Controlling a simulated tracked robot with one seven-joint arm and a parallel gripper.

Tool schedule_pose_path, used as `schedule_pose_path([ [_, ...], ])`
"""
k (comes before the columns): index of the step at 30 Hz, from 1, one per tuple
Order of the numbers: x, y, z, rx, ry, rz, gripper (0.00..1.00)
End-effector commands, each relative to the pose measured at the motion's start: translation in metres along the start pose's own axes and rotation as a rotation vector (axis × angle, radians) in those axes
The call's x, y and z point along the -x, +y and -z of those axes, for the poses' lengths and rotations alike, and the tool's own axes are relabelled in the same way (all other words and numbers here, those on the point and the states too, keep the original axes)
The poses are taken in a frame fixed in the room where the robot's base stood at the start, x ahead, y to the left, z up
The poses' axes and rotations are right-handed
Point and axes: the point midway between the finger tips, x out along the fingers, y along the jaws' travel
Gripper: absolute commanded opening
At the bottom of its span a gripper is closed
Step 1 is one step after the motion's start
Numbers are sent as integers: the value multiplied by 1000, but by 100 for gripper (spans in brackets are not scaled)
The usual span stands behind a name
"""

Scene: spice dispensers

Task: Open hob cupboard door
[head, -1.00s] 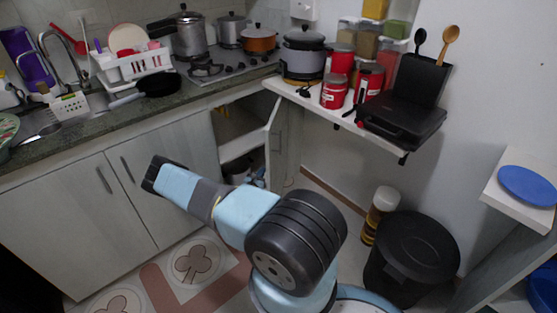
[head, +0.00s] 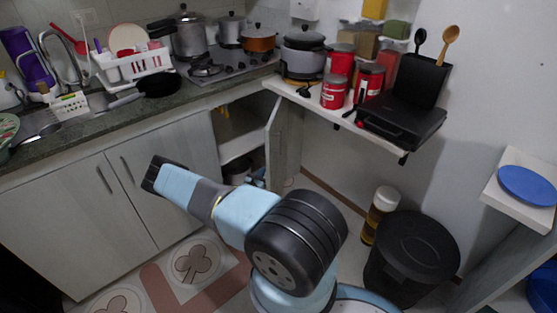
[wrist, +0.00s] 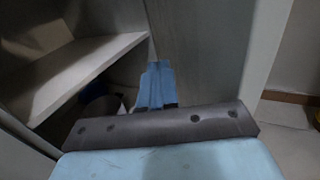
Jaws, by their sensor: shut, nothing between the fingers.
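The hob cupboard door (head: 288,140) stands ajar below the counter, right of the cupboard opening (head: 237,125). In the wrist view the door (wrist: 212,55) fills the right side, with the cupboard's inner shelf (wrist: 70,75) on the left. My gripper (wrist: 157,82), with blue fingers, is shut and empty. It is at the opening, between the shelf and the inner side of the door. Its tips lie close against the door in the picture; I cannot tell if they touch. In the head view my arm mostly hides the gripper, with only blue bits (head: 257,178) showing.
The hob (head: 215,66) with pots is on the counter above. A wall shelf (head: 375,130) with red tins and a black grill juts out right of the door. A black bin (head: 412,255) and a jar (head: 380,213) stand on the floor at right.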

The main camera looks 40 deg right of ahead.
Motion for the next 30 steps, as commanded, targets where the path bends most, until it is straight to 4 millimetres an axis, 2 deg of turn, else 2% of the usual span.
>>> schedule_pose_path([
  [30,-11,-36,-2,0,-1,-2,0],
])
